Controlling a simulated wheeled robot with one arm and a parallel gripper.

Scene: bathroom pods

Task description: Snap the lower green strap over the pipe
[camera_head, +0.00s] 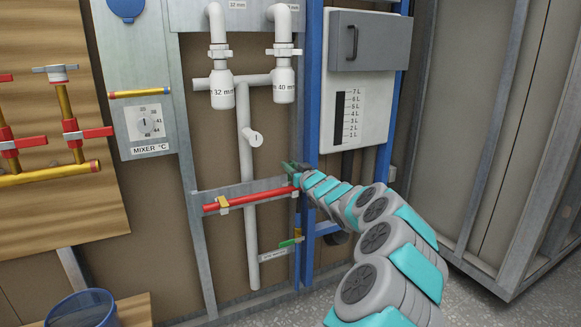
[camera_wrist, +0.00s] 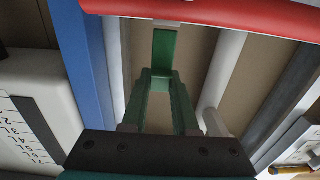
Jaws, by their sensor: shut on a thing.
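The red pipe (camera_head: 245,196) runs across a metal rail, and it also crosses the top of the wrist view (camera_wrist: 220,12). A green strap (camera_wrist: 163,50) extends from a pale clip (camera_wrist: 167,23) at the pipe toward my gripper. My gripper (camera_wrist: 160,76) has dark green fingers whose tips meet on the strap's end. In the head view my gripper (camera_head: 291,168) is just above the pipe's right end, beside the blue post. The strap is away from the pipe at the held end; the fingers hide its tip.
A yellow strap (camera_head: 223,202) is at the pipe's left part. Below, a labelled plate (camera_head: 275,252) carries a small green piece (camera_head: 287,243). A white drain pipe (camera_head: 250,240) passes vertically nearby. The blue post (camera_head: 311,100) and white gauge panel (camera_head: 355,110) stand close on the right.

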